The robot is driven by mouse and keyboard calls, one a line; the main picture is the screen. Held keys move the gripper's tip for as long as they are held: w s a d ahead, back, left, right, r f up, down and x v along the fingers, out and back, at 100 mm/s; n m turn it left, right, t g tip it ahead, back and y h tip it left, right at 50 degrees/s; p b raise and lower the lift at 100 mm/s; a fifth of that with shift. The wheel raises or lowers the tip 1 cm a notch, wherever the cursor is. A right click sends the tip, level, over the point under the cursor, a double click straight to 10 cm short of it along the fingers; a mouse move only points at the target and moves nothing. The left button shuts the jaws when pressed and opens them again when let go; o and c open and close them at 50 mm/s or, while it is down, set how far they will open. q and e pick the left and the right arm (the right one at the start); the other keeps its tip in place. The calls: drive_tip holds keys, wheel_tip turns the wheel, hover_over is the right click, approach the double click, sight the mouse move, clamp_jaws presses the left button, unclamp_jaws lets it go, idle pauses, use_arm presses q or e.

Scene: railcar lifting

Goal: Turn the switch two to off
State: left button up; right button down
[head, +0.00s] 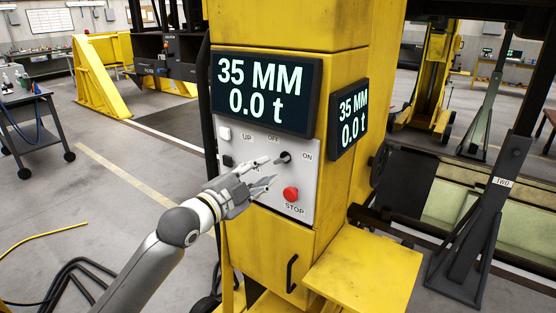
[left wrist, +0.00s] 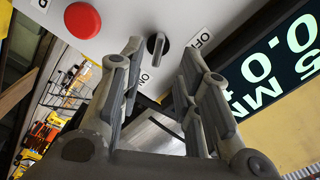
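A black rotary switch (head: 284,157) sits on the light control panel (head: 240,142) of the yellow column, between the OFF and ON labels. In the left wrist view the switch (left wrist: 156,47) has one end of its handle towards the ON label. My left gripper (head: 268,171) is open at the panel, just left of and below the switch. In the left wrist view the fingers of this gripper (left wrist: 161,60) are spread on either side of the switch, with gaps and no clear contact. No number label for the switch is readable. My right gripper is not in view.
A red STOP button (head: 291,194) is below the switch, close to the gripper. Two displays (head: 263,90) above read 35 MM and 0.0 t. A yellow platform (head: 362,272) juts out at lower right. Black cables (head: 68,280) lie on the floor at left.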

sight(277, 163)
use_arm(q)
drive_tip(key=shift+p+x, duration=0.6)
drive_tip(key=shift+x, duration=2.55)
drive_tip(key=shift+d, duration=0.1)
clamp_jaws()
